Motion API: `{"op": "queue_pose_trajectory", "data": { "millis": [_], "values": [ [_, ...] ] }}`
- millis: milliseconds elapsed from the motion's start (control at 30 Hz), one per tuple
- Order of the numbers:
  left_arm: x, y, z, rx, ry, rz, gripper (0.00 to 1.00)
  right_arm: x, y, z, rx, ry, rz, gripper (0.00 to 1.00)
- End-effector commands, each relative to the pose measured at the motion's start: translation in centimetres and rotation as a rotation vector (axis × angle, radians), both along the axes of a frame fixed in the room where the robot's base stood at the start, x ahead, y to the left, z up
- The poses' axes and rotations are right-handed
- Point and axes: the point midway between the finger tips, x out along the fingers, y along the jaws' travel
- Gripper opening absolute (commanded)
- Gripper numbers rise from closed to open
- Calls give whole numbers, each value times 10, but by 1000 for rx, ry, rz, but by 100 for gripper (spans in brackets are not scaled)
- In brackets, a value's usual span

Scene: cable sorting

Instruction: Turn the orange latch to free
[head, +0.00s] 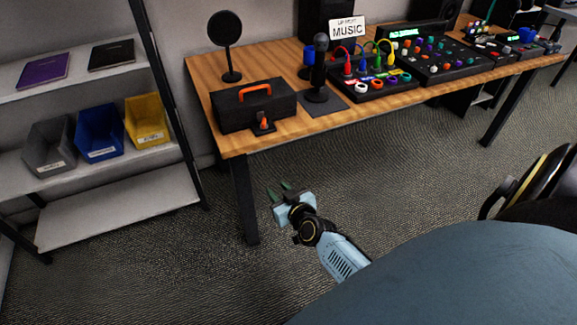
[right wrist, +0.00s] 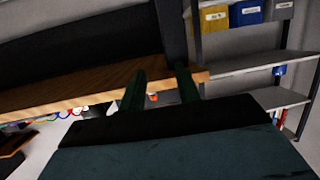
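The orange latch (head: 264,122) sits on a small dark base at the front of a black case (head: 252,107) with an orange handle (head: 255,90), near the table's front left edge. My right gripper (head: 280,189) is in front of and below that table edge, apart from the latch. Its two dark green fingers are spread with nothing between them. In the right wrist view, which looks upside down, the fingers (right wrist: 161,88) frame a small orange patch that appears to be the latch (right wrist: 153,97); most of it is hidden. My left gripper is not in view.
The wooden table (head: 225,140) has a dark leg (head: 245,200) close to my right gripper. A microphone (head: 320,70) and a cable panel (head: 375,90) stand right of the case. A shelf (head: 110,200) with bins is at left. The carpet in front is clear.

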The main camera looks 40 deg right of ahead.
Motion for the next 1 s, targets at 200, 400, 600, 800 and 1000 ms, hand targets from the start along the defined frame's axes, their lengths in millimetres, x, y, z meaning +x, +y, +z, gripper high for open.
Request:
{"op": "queue_pose_trajectory", "data": {
  "millis": [200, 400, 600, 800, 1000],
  "values": [
    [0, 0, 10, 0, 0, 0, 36, -23, 14, -36, 6, 111, 38, 33],
    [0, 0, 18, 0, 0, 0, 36, -46, 26, -66, 13, 208, 69, 33],
    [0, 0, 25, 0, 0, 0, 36, -72, 36, -92, 17, 299, 96, 33],
    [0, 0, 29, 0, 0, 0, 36, -91, 42, -110, 18, 361, 113, 33],
    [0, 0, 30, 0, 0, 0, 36, -99, 45, -117, 19, 387, 120, 33]
  ]
}}
